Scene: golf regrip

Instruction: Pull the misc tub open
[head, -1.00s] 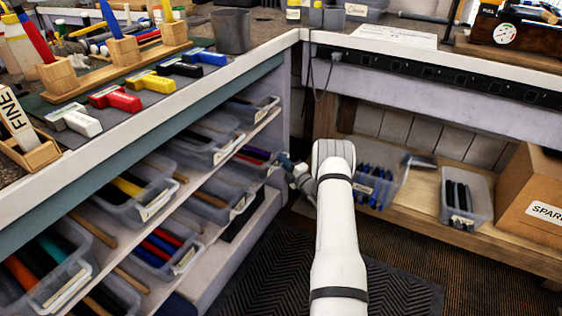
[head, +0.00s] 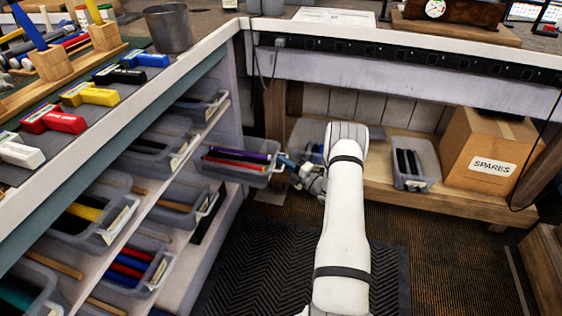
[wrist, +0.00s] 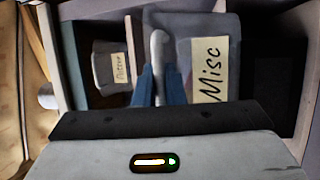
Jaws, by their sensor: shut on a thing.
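The misc tub (head: 236,168) is a clear grey plastic tub holding purple, red and dark grips. It juts out from the shelf unit at its far end. In the wrist view its front (wrist: 206,27) carries a cream label reading "Misc", with a pale handle beside the label. My gripper (head: 285,163) is at the tub's front. In the wrist view my blue fingers (wrist: 158,88) are closed on the pale handle. My arm hides part of the area right of the tub.
Other tubs of grips (head: 146,152) sit on the shelves at left. A low wooden shelf (head: 455,198) at the back holds a tub of black grips (head: 412,165) and a cardboard box marked "SPARES" (head: 492,145). A black mat (head: 250,265) covers the open floor in front of the shelves.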

